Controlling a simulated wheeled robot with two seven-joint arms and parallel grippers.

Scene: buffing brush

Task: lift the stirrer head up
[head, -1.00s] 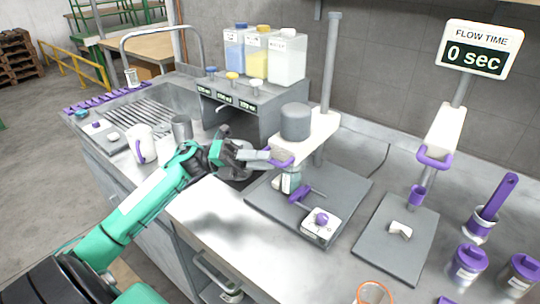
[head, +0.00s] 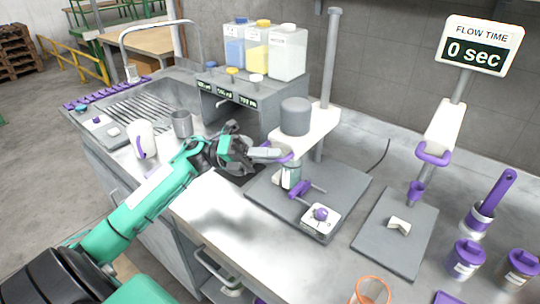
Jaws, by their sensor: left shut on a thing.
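The stirrer head (head: 314,134) is a cream block with a grey cylindrical motor (head: 296,115) on top, mounted on a grey upright post (head: 330,60). A purple handle (head: 284,157) is at its front left end. My left gripper (head: 268,154) reaches in from the left and is shut on this purple handle. A small jar (head: 291,176) stands under the head on the grey stirrer base (head: 262,193). A clamp with a purple knob (head: 299,189) is beside the jar. My right gripper is not in view.
Purple-lidded cans (head: 466,258) stand at right. A dispenser (head: 240,108) with bottles is behind, and a white jug (head: 143,138) is left.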

